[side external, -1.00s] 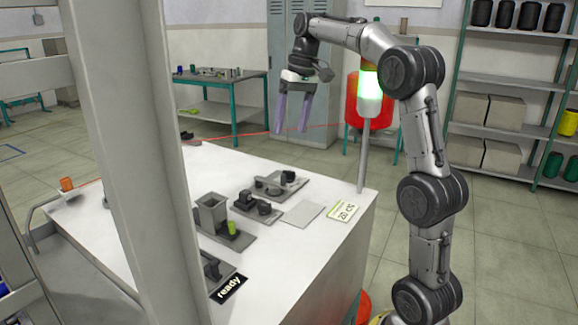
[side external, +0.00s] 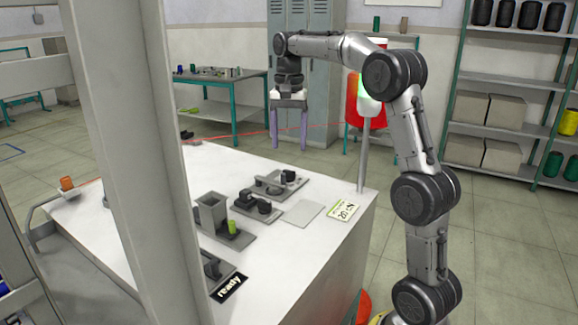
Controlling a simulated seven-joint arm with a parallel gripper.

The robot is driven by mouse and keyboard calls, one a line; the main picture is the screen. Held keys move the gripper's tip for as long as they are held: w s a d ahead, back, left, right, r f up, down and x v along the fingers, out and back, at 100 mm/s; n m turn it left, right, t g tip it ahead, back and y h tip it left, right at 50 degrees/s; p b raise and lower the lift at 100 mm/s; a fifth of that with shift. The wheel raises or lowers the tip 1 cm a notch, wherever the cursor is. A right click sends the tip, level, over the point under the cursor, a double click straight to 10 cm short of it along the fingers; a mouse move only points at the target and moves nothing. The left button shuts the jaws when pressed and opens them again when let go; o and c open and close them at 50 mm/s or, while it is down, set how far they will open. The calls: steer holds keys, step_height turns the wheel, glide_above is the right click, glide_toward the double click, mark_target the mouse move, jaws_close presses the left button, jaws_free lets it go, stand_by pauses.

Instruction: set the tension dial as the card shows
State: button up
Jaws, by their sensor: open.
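My gripper (side external: 289,145) is open and empty. It points straight down, in the air above the far part of the white bench. The card (side external: 344,210), white with dark print like "20" and more, lies flat at the bench's right edge; its small print is too small to read. Several dark grey fixtures stand on the bench. One has dark round parts on a grey plate (side external: 256,205), and another like it (side external: 275,183) stands farther back. I cannot tell which of them is the tension dial, nor its setting.
A grey square hopper (side external: 212,213) stands beside a small green bobbin (side external: 232,227). A bare grey plate (side external: 302,213) lies left of the card. A signal post (side external: 362,155) rises at the bench's right corner. A black "ready" sign (side external: 229,287) is near the front. A grey pillar (side external: 135,150) hides the left of the bench.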

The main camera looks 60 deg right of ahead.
mark_target(289, 175)
step_height(289, 175, down, 8)
steer(key=shift+r, duration=0.25)
jaws_close()
stand_by(0.4)
